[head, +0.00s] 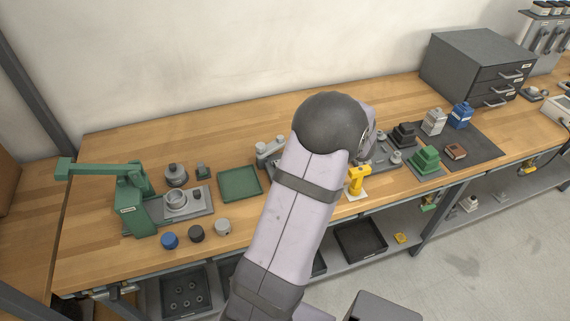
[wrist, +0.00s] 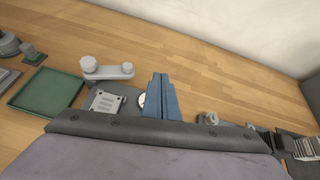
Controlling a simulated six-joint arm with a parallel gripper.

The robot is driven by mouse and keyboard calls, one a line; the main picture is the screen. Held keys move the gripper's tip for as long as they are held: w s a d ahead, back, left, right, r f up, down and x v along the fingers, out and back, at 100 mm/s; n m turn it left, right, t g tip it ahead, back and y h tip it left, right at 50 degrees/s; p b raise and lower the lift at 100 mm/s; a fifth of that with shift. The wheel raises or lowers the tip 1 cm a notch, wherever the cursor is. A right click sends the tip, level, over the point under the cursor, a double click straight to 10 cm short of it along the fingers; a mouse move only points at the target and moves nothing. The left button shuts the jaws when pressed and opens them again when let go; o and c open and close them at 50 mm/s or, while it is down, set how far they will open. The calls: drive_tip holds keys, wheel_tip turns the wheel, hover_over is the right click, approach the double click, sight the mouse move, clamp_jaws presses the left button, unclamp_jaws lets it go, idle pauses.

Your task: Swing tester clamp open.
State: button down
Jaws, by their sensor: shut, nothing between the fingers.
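What looks like the tester clamp (wrist: 107,72), a light grey bar with a round knob at each end, sits at the back left of a dark tester base in the wrist view. In the head view the clamp (head: 269,147) shows just left of my arm. A slotted grey plate (wrist: 104,103) lies in front of it. A white round part (wrist: 142,99), perhaps a dial, is partly hidden behind my fingers. My gripper (wrist: 160,77) has its blue fingers together and empty, right of the clamp and apart from it. The head view hides my gripper behind my arm.
A green tray (head: 240,183) lies left of the tester. A green press (head: 131,207) stands at the far left. A yellow tool (head: 358,179) and green and black stepped blocks (head: 425,160) are right of my arm. The bench behind the clamp is bare.

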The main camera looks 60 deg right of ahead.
drive_tip(key=s+a+f+n+t+y+b, duration=0.2)
drive_tip(key=s+a+f+y+b, duration=0.15)
drive_tip(key=a, duration=0.45)
drive_tip(key=p, duration=0.6)
approach(278, 148)
drive_tip(key=x, duration=0.4)
drive_tip(key=shift+w+f, duration=0.15)
drive_tip(key=shift+f, duration=0.35)
drive_tip(key=shift+w+d+f, duration=0.15)
drive_tip(key=shift+w+d, duration=0.2)
drive_tip(key=shift+w, duration=0.25)
